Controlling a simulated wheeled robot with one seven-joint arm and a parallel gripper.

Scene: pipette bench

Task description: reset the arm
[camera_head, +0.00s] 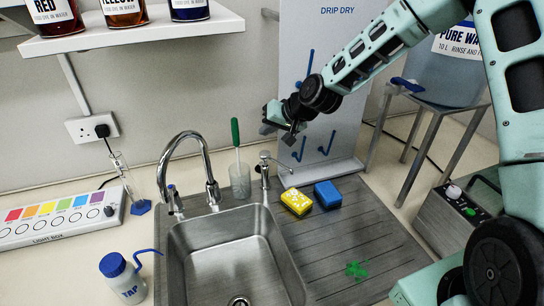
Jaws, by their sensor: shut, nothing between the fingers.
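My arm reaches in from the right and top right. My gripper (285,128) hangs in the air behind the sink, in front of the drip dry board (345,142). It is shut and holds nothing. It is small in this view and dark parts of my wrist partly cover it. I cannot tell whether it touches the board or its blue pegs.
Below are a metal sink (240,262), a tap (205,165), a beaker with a green-handled tool (239,172), a yellow sponge (296,201) and a blue sponge (327,194). A wash bottle (122,279) and light box (62,222) stand left. A shelf (130,38) holds bottles.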

